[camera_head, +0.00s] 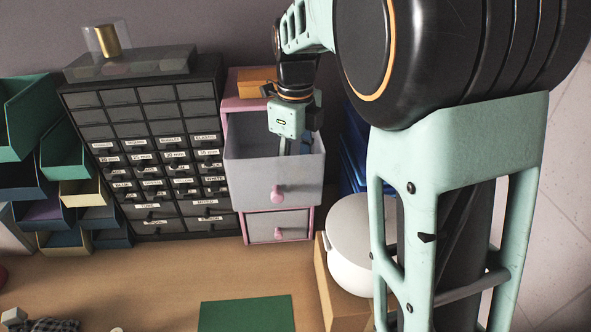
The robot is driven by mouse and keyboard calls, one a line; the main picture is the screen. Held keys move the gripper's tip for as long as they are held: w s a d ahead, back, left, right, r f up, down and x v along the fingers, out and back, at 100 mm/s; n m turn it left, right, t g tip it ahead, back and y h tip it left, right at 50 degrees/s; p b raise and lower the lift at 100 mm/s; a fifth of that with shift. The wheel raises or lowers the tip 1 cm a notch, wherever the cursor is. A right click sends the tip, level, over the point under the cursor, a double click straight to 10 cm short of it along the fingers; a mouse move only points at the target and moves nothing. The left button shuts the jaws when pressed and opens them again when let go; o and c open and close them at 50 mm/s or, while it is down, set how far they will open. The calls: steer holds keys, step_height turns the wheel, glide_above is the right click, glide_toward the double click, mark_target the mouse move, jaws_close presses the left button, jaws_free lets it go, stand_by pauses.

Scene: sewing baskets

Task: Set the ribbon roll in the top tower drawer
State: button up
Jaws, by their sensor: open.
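I cannot make out a ribbon roll; the drawer's front wall and my gripper hide much of the inside. The lower drawer (278,227) is shut.
A dark cabinet of small labelled drawers (155,160) stands left of the tower. Stacked coloured bins (62,150) are at far left. A white rounded container (350,240) stands right of the tower. A green mat (246,314) lies in front; the table between is clear.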

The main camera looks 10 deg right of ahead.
step_height(320, 180, up, 12)
steer(key=p, duration=0.1)
steer(key=shift+r, duration=0.2)
stand_by(0.4)
